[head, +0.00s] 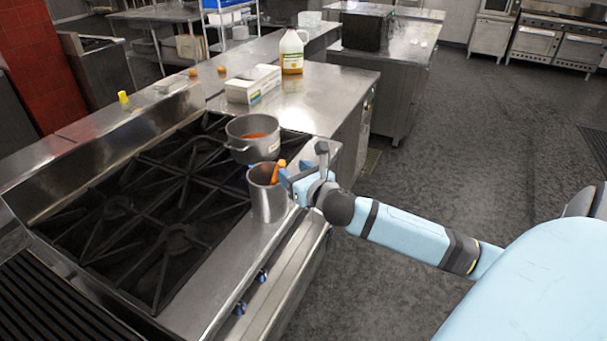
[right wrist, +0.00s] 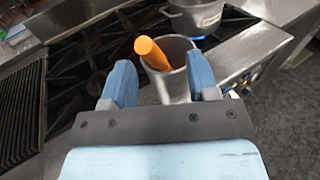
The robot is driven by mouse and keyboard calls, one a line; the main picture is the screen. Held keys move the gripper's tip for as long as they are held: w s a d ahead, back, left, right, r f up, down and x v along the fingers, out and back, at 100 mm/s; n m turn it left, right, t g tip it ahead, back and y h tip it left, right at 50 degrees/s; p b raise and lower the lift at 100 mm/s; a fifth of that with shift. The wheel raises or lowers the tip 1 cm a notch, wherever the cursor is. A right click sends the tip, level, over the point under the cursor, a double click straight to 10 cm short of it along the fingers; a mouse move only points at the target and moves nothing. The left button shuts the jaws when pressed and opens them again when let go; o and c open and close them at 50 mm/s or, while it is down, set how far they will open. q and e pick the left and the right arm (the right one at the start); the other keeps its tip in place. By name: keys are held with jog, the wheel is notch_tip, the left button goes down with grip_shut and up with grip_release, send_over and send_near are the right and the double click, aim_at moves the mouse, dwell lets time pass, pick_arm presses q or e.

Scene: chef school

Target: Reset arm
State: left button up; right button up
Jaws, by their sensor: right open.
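My right gripper (head: 287,180) is at the front edge of the stove, beside a tall metal container (head: 267,202). In the right wrist view its two blue fingers (right wrist: 162,84) are spread apart, with nothing between their tips that they grip. The metal container (right wrist: 172,88) stands just beyond the fingers. An orange object (head: 277,172) stands tilted in the container and leans on its rim. It also shows in the right wrist view (right wrist: 152,54); its lower part is hidden inside. My left gripper is not in view.
A pot (head: 252,148) with orange-red contents sits on the black stove grates (head: 150,200) behind the container. A white box (head: 253,84) and a jug (head: 292,55) stand on the steel counter (head: 315,100). Open floor (head: 480,150) lies to the right.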

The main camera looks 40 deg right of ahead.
jog(key=shift+s+a+r, duration=0.1)
jog(key=shift+s+a, duration=0.1)
jog(key=shift+s, duration=1.7)
jog(key=s+a+f+m+g+y, duration=0.1)
jog(key=s+a+f+m+g, duration=0.1)
jog(key=s+a+f+m, duration=0.5)
jog(key=s+a+f+m+g+y, duration=0.2)
jog(key=a+f+m, duration=0.1)
jog(key=f+m, duration=0.65)
jog(key=s+a+f+m+g+y, duration=0.2)
jog(key=s+a+f+m, duration=0.8)
jog(key=m, duration=0.5)
jog(key=shift+s+a+f, duration=0.15)
jog(key=shift+s+a, duration=0.3)
jog(key=shift+a, duration=0.3)
